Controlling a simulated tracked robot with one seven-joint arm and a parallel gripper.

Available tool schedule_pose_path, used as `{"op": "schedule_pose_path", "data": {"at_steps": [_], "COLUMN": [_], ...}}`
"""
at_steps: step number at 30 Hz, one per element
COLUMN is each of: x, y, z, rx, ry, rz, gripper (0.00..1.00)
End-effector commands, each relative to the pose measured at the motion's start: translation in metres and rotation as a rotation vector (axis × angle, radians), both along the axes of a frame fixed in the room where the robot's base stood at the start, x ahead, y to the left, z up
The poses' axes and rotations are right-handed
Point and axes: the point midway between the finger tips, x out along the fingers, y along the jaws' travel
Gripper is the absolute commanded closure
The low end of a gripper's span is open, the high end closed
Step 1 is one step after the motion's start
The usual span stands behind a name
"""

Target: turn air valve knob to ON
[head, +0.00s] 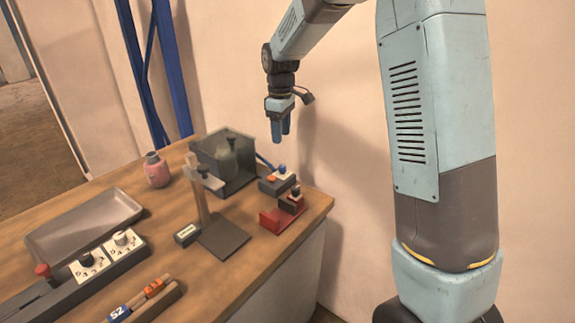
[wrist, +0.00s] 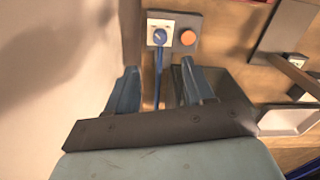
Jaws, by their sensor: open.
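A blue air valve knob (head: 282,168) sits on a white plate on a small dark box near the table's back right edge. In the wrist view the blue knob (wrist: 159,36) is beyond my fingertips, roughly in line with the gap between them. A blue hose (wrist: 159,80) runs from its box down between the fingers in that picture. The knob's pointer and plate markings are too small to read. My gripper (head: 281,138) is open and empty, pointing down above the table and clear of the knob. Its two blue fingers also show in the wrist view (wrist: 158,78).
An orange button (wrist: 188,37) is beside the knob. A dark open-sided chamber (head: 209,157) with a bottle stands to the left. A red-based device (head: 270,222) is just in front. A stand (head: 222,239) and grey tray (head: 65,234) lie farther left. The wall is close behind.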

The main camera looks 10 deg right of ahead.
Motion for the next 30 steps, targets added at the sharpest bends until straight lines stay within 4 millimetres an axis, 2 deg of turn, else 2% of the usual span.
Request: {"op": "schedule_pose_path", "data": {"at_steps": [12, 18, 24, 30], "x": [-0.001, -0.001, -0.001, -0.001], "y": [-0.001, -0.001, -0.001, -0.001], "z": [-0.073, -0.103, -0.119, -0.122], "rx": [-0.002, -0.001, 0.0, 0.0], "ry": [0.003, 0.002, 0.0, 0.0], "rz": [0.0, -0.001, -0.003, -0.003], "gripper": [0.48, 0.48, 0.48, 0.48]}}
